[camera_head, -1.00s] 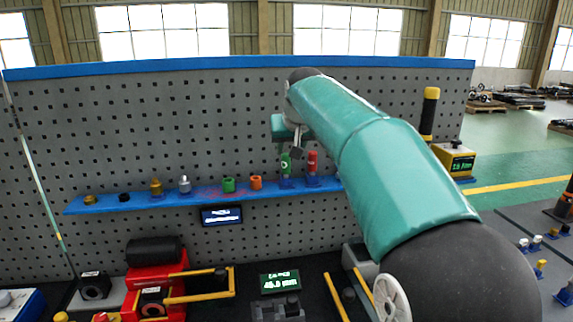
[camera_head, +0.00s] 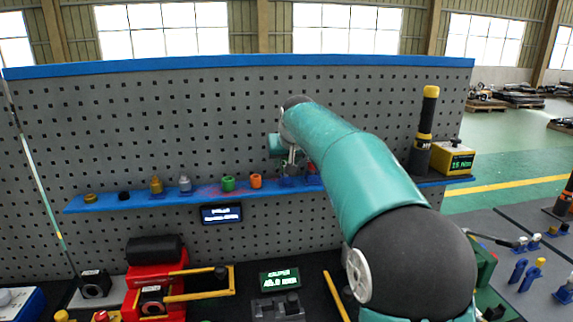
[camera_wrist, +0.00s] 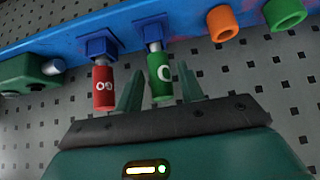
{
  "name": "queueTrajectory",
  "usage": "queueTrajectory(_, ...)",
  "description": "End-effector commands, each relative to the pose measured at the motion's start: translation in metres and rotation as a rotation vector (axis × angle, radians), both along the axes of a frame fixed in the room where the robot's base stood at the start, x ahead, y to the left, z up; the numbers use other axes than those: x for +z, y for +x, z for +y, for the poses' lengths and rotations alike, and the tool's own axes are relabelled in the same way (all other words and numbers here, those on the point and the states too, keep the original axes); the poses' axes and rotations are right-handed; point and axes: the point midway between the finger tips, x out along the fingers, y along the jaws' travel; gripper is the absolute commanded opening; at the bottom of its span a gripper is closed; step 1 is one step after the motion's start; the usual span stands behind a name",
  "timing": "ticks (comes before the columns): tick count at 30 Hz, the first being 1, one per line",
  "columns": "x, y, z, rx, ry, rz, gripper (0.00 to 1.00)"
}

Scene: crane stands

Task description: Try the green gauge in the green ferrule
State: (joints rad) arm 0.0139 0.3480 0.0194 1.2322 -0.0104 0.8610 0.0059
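The green gauge (camera_wrist: 160,78), a green handle with a white ring mark, sits in a blue holder on the blue shelf in the wrist view. My gripper (camera_wrist: 160,90) is open, with one finger on each side of the green handle and a gap on the left. In the head view my gripper (camera_head: 288,165) is at the shelf and hides most of the green gauge. The green ferrule (camera_head: 228,183), a short green ring, stands on the shelf to the left; it also shows in the wrist view (camera_wrist: 285,12).
The red gauge (camera_wrist: 103,85) stands close beside the left finger in the wrist view. An orange ferrule (camera_head: 256,181) sits between the green ferrule and my gripper. The blue shelf (camera_head: 205,191) runs along the pegboard (camera_head: 180,110). A red stand (camera_head: 150,280) is below left.

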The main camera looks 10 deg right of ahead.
Motion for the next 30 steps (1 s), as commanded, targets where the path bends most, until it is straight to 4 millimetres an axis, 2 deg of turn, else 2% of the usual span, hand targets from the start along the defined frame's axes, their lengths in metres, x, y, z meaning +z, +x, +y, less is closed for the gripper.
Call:
queueTrajectory(1, 0.0, 0.0, 0.0, 0.0, 0.0, 0.0, 0.3)
queueTrajectory(6, 0.0, 0.0, 0.0, 0.0, 0.0, 0.001, 0.0)
queueTrajectory(11, 0.002, 0.0, 0.0, 0.0, 0.0, -0.001, 0.0)
queueTrajectory(30, 0.031, 0.0, 0.0, 0.0, 0.0, -0.002, 0.0)
